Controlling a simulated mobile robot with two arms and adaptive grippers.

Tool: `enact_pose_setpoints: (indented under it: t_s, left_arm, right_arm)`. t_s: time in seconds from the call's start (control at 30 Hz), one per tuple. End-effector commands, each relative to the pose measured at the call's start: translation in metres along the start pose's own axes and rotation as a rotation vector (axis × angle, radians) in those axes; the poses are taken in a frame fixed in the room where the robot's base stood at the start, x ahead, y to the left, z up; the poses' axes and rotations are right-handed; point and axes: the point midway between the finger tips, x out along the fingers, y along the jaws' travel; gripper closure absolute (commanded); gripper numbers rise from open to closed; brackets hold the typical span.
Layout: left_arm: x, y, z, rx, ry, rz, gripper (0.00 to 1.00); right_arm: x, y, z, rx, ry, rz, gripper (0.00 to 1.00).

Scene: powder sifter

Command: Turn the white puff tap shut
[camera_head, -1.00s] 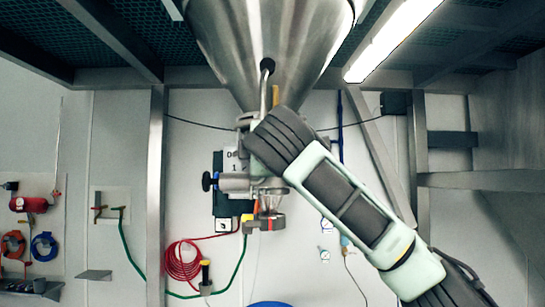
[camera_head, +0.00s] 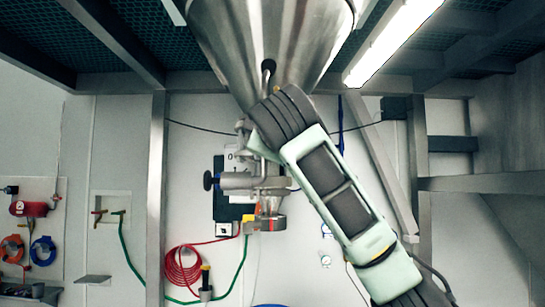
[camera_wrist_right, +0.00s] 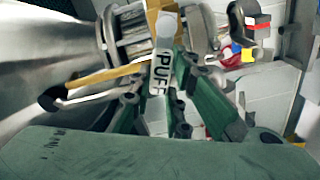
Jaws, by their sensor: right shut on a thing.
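The puff tap carries a white tag (camera_wrist_right: 161,70) marked PUFF in the right wrist view. My right gripper (camera_wrist_right: 160,108) has green fingers on both sides of the tag's lower end and is shut on the tap. The arm hides the tap and the fingertips there. My left gripper is out of view.
A yellow lever (camera_wrist_right: 95,78) and metal pipework lie close to the right fingers. A red coiled hose (camera_head: 183,265) and a green hose are on the back wall. Frame posts stand on both sides.

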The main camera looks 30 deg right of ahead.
Motion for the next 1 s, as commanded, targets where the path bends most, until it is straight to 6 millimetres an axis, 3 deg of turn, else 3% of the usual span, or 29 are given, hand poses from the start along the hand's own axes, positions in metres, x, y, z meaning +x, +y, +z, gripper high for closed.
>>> enact_pose_setpoints:
  t_s: [1.0]
  left_arm:
    - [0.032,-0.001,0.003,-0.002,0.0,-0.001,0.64]
  right_arm:
    - [0.003,0.034,0.022,0.941,-0.01,-0.014,1.0]
